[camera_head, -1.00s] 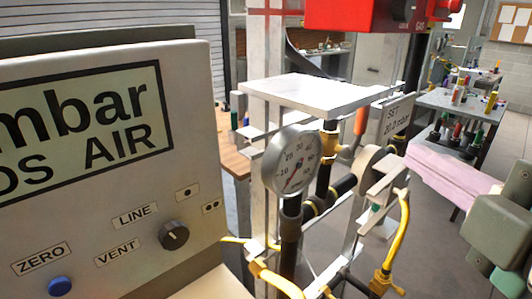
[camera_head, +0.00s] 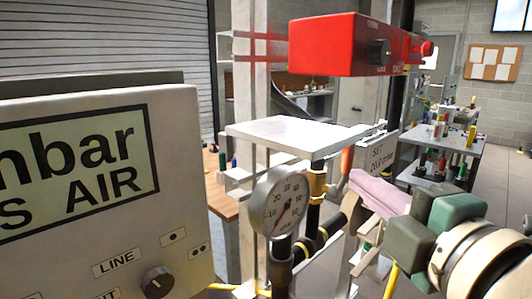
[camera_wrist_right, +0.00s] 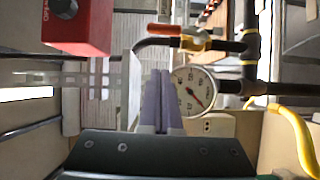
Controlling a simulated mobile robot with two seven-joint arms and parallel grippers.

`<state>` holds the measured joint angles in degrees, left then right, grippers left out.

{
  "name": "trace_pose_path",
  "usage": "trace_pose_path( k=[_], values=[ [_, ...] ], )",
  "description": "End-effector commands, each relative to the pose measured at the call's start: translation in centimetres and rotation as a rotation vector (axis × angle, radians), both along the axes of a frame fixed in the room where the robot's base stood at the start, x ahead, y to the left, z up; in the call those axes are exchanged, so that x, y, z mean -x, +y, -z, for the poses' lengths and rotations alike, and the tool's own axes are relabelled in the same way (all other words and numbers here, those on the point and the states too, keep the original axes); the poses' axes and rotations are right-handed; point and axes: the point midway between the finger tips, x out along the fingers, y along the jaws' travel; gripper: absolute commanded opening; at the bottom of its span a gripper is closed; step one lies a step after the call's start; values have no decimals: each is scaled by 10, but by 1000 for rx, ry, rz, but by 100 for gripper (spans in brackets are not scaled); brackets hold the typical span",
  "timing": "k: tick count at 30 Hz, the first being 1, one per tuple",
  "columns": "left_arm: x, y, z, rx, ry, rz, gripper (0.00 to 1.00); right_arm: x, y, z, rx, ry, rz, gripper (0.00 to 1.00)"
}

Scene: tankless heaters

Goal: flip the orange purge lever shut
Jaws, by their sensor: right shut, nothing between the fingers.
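The orange purge lever (camera_head: 346,160) stands roughly upright behind the gauge, beside a brass fitting (camera_head: 316,184). In the right wrist view the lever (camera_wrist_right: 164,29) points left from its brass valve (camera_wrist_right: 194,40). My right gripper (camera_head: 366,184) reaches in from the right with pale purple fingers, their tips near and below the lever in the picture. In the wrist view its fingers (camera_wrist_right: 157,78) are together and empty, with a visible gap between them and the lever. My left gripper is not in view.
A round pressure gauge (camera_head: 278,203) stands close to the fingers. A white shelf plate (camera_head: 295,136) and a red box (camera_head: 340,45) are above. A large grey display panel (camera_head: 185,225) fills the left.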

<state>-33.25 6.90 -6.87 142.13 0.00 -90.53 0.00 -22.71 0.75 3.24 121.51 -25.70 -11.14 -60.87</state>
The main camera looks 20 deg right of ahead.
Motion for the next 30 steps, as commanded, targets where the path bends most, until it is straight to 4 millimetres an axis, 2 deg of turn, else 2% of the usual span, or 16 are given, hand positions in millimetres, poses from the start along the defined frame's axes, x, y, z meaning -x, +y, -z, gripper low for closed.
trace_pose_path(
  k=[6,12,18,30],
  values=[
    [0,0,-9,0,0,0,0,-45,-6,-2,1,-2,0,0],
    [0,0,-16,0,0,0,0,-64,-29,0,4,2,0,0],
    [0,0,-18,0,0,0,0,-70,-37,2,1,1,-1,0],
    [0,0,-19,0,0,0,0,-70,-38,2,-2,2,-1,0]
  ],
)
